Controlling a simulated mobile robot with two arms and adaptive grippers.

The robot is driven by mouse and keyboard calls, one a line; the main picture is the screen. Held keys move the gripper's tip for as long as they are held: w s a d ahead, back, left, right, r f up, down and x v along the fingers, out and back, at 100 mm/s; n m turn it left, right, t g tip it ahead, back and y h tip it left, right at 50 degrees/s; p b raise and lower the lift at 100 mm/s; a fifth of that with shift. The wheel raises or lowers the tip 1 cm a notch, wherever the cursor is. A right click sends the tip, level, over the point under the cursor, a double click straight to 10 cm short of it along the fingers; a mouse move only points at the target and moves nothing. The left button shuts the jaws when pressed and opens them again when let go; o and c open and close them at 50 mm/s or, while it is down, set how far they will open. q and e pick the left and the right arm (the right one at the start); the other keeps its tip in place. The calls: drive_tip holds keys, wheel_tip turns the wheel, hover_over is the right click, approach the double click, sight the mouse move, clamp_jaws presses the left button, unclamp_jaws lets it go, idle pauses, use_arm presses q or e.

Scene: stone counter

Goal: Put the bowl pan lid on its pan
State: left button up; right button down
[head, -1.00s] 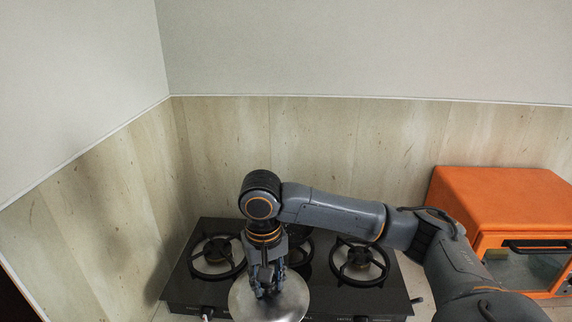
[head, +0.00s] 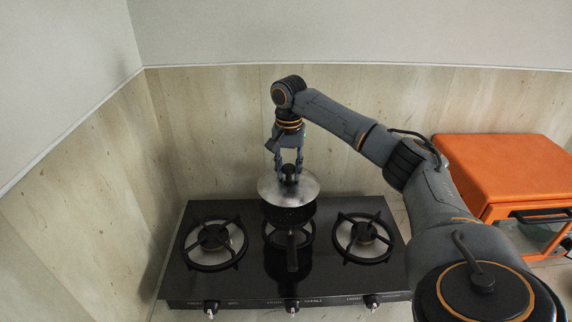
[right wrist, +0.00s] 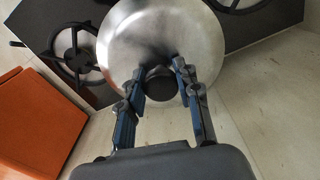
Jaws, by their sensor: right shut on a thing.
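The lid (head: 268,188) is a round silver disc with a black knob. My right gripper (head: 289,172) is shut on that knob, with a finger on each side. I cannot tell whether the lid touches the rim. In the right wrist view the lid (right wrist: 135,45) fills the top middle, with the gripper (right wrist: 159,73) around its knob and the pan hidden.
The black stove (head: 340,285) has free burners at left (head: 213,243) and right (head: 363,238), and knobs along its front edge. A wood-panelled wall (head: 220,130) stands close behind. An orange oven (head: 500,165) stands to the right, beyond my right arm.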

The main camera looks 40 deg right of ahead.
sight(289, 179)
drive_tip(key=shift+s+f, duration=0.15)
drive_tip(key=shift+f, duration=0.35)
drive_tip(key=f, duration=0.4)
drive_tip(key=shift+w, duration=0.25)
drive_tip(key=shift+s+f, duration=0.1)
drive_tip(key=shift+f, duration=0.3)
use_arm(q)
drive_tip(key=shift+w+a, duration=0.2)
drive_tip(key=shift+w, duration=0.55)
use_arm(e)
drive_tip(key=shift+f, duration=0.15)
use_arm(q)
drive_tip(key=shift+s, duration=0.15)
drive_tip(key=shift+r, duration=0.1)
drive_tip(key=shift+d, duration=0.1)
use_arm(e)
drive_tip(key=shift+f, duration=0.55)
drive_tip(key=shift+f, duration=0.15)
drive_tip(key=c, duration=0.9)
unclamp_jaws()
